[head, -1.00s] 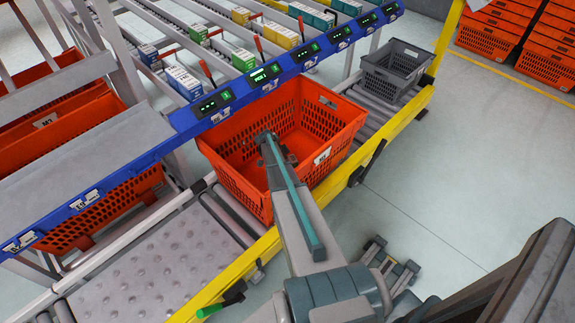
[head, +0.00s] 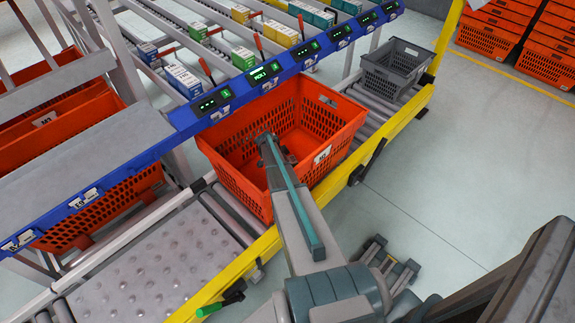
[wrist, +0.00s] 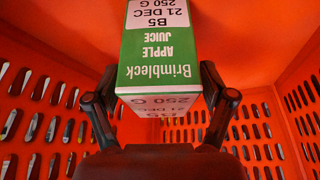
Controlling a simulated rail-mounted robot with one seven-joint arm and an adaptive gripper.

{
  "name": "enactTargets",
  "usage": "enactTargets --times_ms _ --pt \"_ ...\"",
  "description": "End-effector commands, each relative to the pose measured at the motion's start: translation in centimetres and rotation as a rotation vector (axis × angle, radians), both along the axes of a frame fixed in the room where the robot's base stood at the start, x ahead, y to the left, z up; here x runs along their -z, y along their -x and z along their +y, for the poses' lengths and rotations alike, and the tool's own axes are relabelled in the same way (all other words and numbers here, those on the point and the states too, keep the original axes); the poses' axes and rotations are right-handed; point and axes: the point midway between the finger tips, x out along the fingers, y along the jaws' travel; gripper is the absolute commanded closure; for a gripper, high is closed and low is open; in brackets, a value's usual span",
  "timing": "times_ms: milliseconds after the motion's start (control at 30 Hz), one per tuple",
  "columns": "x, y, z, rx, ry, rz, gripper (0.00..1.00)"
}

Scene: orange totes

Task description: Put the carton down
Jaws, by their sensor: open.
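A green and white apple juice carton (wrist: 158,45) is in the upper middle of the wrist view, its lettering upside down. It lies between the two fingers of my gripper (wrist: 160,90), which are open, one on each side of it. Orange tote walls surround both. In the head view my gripper (head: 280,155) is down inside the orange tote (head: 235,178), and the carton cannot be made out there. Whether the carton rests on the tote floor is hidden.
The tote stands on a roller conveyor with a yellow rail (head: 390,138). A blue shelf edge with displays (head: 270,82) runs close behind it, with cartons on sloping lanes above. A grey crate (head: 398,68) stands further along the rollers. The bumpy plate (head: 150,265) is clear.

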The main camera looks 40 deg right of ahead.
Motion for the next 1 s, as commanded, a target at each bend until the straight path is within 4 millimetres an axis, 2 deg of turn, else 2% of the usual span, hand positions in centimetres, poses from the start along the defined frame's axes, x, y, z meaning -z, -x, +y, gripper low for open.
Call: enactTargets --times_ms 167,333,733,1000 --pt "-0.3 0.0 0.0 0.000 0.000 0.000 0.18" --pt "-1.4 -0.1 0.4 -0.001 0.001 -0.002 0.18" --pt "-8.4 -1.0 3.7 0.000 0.001 -0.002 0.18" --pt "-11.1 -1.4 4.9 0.000 0.000 -0.001 0.18"
